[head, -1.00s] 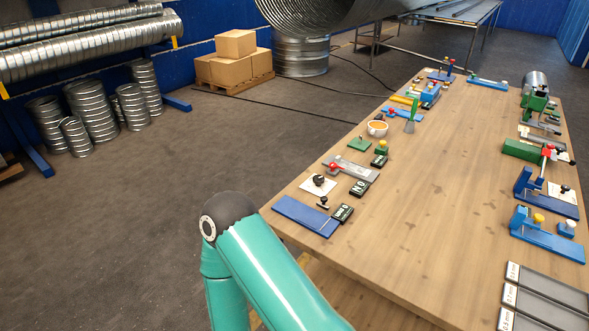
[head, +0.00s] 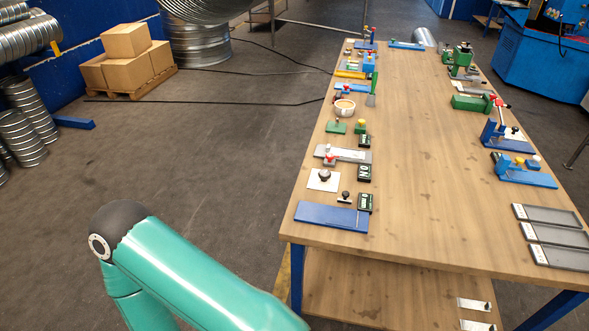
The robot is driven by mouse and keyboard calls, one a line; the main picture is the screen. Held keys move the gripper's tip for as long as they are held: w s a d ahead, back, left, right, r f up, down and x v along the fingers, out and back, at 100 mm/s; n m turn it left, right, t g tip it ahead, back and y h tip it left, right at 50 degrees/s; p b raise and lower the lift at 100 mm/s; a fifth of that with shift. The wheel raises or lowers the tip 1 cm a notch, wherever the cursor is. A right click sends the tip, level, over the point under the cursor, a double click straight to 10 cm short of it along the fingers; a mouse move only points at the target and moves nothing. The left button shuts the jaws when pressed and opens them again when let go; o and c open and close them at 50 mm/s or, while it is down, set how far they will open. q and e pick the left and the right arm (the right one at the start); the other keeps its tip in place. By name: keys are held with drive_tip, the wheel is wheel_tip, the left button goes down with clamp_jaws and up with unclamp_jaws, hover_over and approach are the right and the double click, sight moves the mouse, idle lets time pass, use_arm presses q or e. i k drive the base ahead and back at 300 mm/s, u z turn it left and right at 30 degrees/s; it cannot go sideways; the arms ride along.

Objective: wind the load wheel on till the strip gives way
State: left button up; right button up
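I cannot pick out the load wheel or the strip for certain at this distance. On the right of the bench, a blue fixture (head: 505,138) has an upright post with a red part at its top. On the left side, a white plate (head: 323,180) bears a dark round knob, and a grey fixture (head: 343,155) has a red part. Neither of my grippers is in view; only a teal link of my own arm shows at lower left.
The wooden bench (head: 424,190) has a clear middle. Grey trays (head: 556,238) lie at its near right, a blue plate (head: 330,216) at its near left. A cup (head: 344,108) stands on the left side. Cartons (head: 125,60) and a blue machine (head: 545,55) stand beyond.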

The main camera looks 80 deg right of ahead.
sight(325, 175)
drive_tip(key=u, duration=0.1)
drive_tip(key=i, duration=0.45)
drive_tip(key=u, duration=2.95)
drive_tip(key=k, duration=0.55)
drive_tip(key=z, duration=5.65)
